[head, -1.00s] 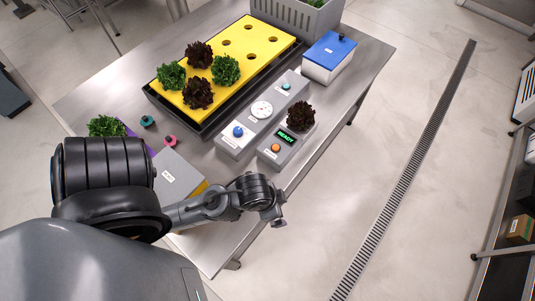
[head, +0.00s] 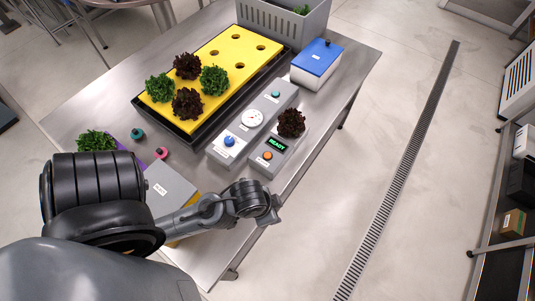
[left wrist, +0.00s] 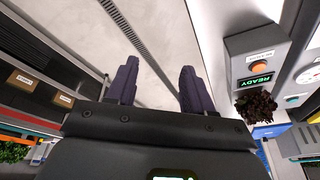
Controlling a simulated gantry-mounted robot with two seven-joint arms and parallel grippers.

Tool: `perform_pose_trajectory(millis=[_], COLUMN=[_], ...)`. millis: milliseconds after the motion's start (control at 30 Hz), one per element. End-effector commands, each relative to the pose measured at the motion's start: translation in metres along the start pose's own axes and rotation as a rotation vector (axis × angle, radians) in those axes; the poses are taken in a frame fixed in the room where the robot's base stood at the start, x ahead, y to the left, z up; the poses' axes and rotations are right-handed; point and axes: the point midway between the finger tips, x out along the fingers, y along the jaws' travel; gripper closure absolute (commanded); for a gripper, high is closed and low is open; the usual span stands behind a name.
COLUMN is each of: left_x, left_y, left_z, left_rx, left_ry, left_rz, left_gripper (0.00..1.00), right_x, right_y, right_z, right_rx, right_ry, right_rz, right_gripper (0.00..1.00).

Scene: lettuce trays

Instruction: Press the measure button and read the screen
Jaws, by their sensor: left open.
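The grey measuring box (head: 260,171) stands on the steel table near its right edge. It has an orange button (head: 267,155) and a dark screen (head: 277,144) with green letters reading "READY". A dark red lettuce (head: 291,122) sits on its far end. In the left wrist view the orange button (left wrist: 261,66), screen (left wrist: 256,80) and lettuce (left wrist: 257,106) show at the right. My left gripper (left wrist: 157,82) is open and empty, with the floor behind its fingers. In the head view it (head: 274,216) is near the table edge, on the near side of the box and apart from the button.
A grey panel (head: 215,154) with a blue knob, dial and teal button lies beside the box. Behind are a yellow lettuce tray (head: 215,55), a blue-lidded box (head: 317,57) and a grey crate (head: 279,22). A grey box (head: 168,187) is by my arm.

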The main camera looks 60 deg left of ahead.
Motion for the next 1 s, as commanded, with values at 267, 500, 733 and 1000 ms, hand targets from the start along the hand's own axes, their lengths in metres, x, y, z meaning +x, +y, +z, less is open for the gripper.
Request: perform_pose_trajectory(millis=[267, 500, 733, 1000], left_x=[0.0000, 0.0000, 0.0000, 0.0000], left_y=[0.0008, 0.0022, 0.0024, 0.0017], left_z=[0.0000, -0.0003, -0.0003, -0.0001], left_rx=[-0.002, -0.007, -0.008, -0.006], left_ry=[0.000, 0.001, 0.000, 0.000], left_rz=[0.002, 0.007, 0.007, 0.005], left_gripper=[0.92, 1.00, 1.00, 1.00], right_x=[0.0001, 0.0002, 0.0002, 0.0001], right_y=[0.0003, 0.0020, 0.0024, 0.0020], right_z=[0.0001, 0.0005, 0.0005, 0.0002], right_rx=[-0.001, -0.008, -0.009, -0.007], right_ry=[0.000, -0.001, -0.001, -0.001], right_rz=[0.001, 0.006, 0.008, 0.006], right_gripper=[0.57, 0.57, 0.57, 0.57])
